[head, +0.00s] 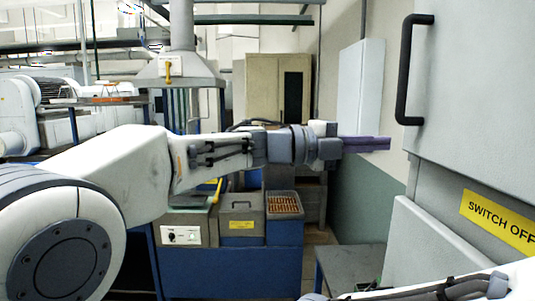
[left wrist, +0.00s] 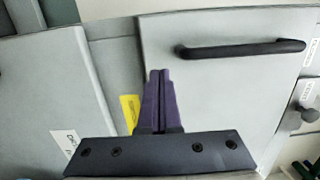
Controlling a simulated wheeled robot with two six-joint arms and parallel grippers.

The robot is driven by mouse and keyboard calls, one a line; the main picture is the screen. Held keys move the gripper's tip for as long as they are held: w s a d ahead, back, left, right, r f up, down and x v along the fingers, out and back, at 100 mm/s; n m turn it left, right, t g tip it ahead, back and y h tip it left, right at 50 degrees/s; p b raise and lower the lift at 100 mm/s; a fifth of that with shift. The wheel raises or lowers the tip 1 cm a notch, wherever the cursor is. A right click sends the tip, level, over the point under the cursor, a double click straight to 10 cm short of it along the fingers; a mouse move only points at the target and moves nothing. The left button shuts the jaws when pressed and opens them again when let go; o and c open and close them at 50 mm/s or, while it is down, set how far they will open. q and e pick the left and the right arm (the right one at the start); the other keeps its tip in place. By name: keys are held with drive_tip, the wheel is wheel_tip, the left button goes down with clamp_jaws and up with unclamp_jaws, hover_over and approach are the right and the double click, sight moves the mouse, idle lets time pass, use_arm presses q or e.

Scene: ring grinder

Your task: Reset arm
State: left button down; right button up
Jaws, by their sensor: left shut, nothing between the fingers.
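My left arm reaches across the head view from the left. Its gripper (head: 388,143) has purple fingers, which are shut and empty, and points right toward the grey cabinet (head: 475,120). In the left wrist view the gripper (left wrist: 159,72) shows with its two fingers together in front of the cabinet door (left wrist: 225,85). The black door handle (head: 411,70) is above and to the right of the fingertips, apart from them; it also shows in the left wrist view (left wrist: 245,49). Part of my right arm shows at the bottom right of the head view, but its gripper is out of view.
A yellow "SWITCH OFF" sign (head: 499,217) is on the cabinet at the right. Behind the arm stands a blue bench (head: 235,272) with a grey box (head: 242,213) and a crate of small brown parts (head: 284,204). A grey hood (head: 180,70) hangs above. A low grey table (head: 350,265) stands beside the cabinet.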

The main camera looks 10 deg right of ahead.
use_arm(q)
drive_tip(key=a+b, duration=0.2)
drive_tip(key=a, duration=0.5)
drive_tip(key=shift+w+a+f+b, duration=0.15)
drive_tip(key=shift+w+f+b, duration=0.05)
drive_tip(key=shift+w+b, duration=0.15)
use_arm(e)
wheel_tip(320, 180, down, 4)
drive_tip(key=shift+d+r, duration=0.1)
